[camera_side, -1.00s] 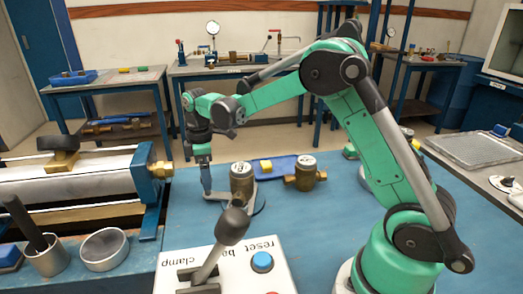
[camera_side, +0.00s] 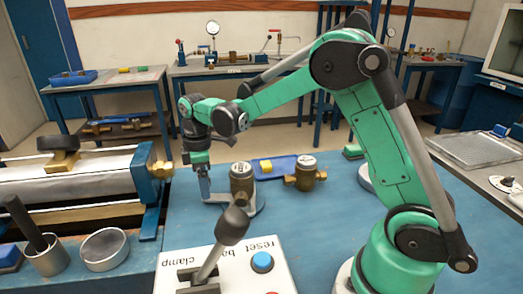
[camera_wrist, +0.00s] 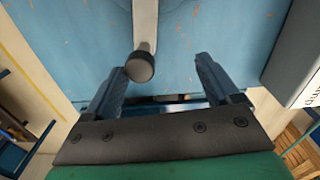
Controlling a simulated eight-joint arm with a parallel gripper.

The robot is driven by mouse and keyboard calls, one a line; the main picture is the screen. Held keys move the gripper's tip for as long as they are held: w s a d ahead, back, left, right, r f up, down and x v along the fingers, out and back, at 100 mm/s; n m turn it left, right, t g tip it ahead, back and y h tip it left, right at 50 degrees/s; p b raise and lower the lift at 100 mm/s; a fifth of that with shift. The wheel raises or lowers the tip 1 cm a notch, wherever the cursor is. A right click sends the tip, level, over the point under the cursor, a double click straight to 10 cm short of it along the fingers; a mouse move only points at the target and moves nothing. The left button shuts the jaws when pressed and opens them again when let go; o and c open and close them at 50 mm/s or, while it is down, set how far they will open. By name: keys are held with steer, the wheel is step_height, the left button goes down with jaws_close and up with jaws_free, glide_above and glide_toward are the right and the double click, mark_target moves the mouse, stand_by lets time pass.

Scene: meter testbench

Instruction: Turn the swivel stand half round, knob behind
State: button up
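The swivel stand (camera_side: 252,209) is a pale grey base on the blue bench, with a brass meter (camera_side: 242,182) upright on it. Its arm reaches left in the side view to my gripper (camera_side: 204,197), which points down beside the meter. In the wrist view the stand's pale arm (camera_wrist: 145,22) comes in from the top and ends in a dark round knob (camera_wrist: 139,67). My gripper (camera_wrist: 161,66) is open there, with the knob between its fingers, close to the left one and clear of the right. The stand's base is out of the wrist view.
A second brass meter (camera_side: 306,174) and a blue tray (camera_side: 280,166) with a yellow block stand right of the stand. The control box (camera_side: 240,265) with its lever is in front. The clamp bench (camera_side: 90,180) stands left.

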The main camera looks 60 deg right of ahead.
steer(key=shift+s+a, duration=0.5)
steer(key=shift+s, duration=0.05)
steer(key=shift+s+a, duration=0.3)
steer(key=shift+s, duration=0.3)
steer(key=shift+s+a, duration=0.25)
steer(key=shift+s, duration=0.35)
steer(key=shift+o, duration=1.4)
step_height(320, 180, up, 6)
steer(key=shift+f, duration=0.25)
